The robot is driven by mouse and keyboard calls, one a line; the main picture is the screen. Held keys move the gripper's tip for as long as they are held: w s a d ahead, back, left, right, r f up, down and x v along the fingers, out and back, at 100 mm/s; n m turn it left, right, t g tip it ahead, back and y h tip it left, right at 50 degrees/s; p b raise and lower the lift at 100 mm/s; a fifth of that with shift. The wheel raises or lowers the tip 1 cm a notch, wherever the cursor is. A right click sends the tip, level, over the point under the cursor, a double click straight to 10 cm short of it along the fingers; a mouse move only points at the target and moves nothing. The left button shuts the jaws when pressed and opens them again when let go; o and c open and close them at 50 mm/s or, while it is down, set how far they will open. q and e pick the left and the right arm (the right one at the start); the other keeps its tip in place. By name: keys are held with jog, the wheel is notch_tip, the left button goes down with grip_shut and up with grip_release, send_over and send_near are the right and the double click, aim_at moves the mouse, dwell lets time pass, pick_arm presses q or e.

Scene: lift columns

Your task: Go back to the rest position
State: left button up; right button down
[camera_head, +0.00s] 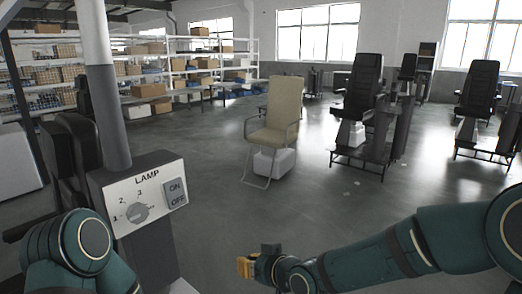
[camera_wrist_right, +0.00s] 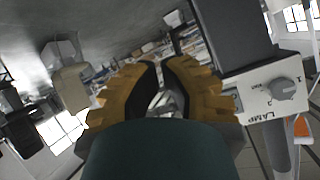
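My right gripper (camera_head: 248,266) is low in the middle of the head view, over bare floor and to the right of the lamp panel, apart from it. In the right wrist view its two orange fingers (camera_wrist_right: 163,78) have dark inner pads and a gap between them, with nothing held. My left arm comes in at the lower left of the head view; its gripper is not visible. The LAMP panel (camera_head: 150,222) has a round grey knob (camera_head: 137,212) and an ON/OFF switch (camera_head: 176,193). The panel (camera_wrist_right: 262,95) and knob (camera_wrist_right: 283,89) also show in the right wrist view.
A grey and white column (camera_head: 112,120) rises behind the panel. A beige chair (camera_head: 275,115) stands mid-room, with black chairs on lift columns (camera_head: 362,90) to the right. Shelves with boxes (camera_head: 190,75) line the back left. The floor (camera_head: 250,215) before the right gripper is clear.

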jog(key=s+d+f+m+g+h, duration=0.1)
jog(key=s+d+f+m+g, duration=0.15)
jog(key=f, duration=0.55)
jog(key=s+d+f+m+g+h, duration=0.15)
jog(key=s+d+f, duration=0.25)
jog(key=f, duration=0.4)
jog(key=s+d+f+m+g+h, duration=0.2)
jog(key=s+d+f, duration=0.5)
jog(key=s+f, duration=0.5)
jog(key=shift+s+d+m+g, duration=0.15)
jog(key=shift+s+m+g, duration=0.35)
jog(key=shift+s, duration=0.4)
jog(key=shift+h, duration=0.25)
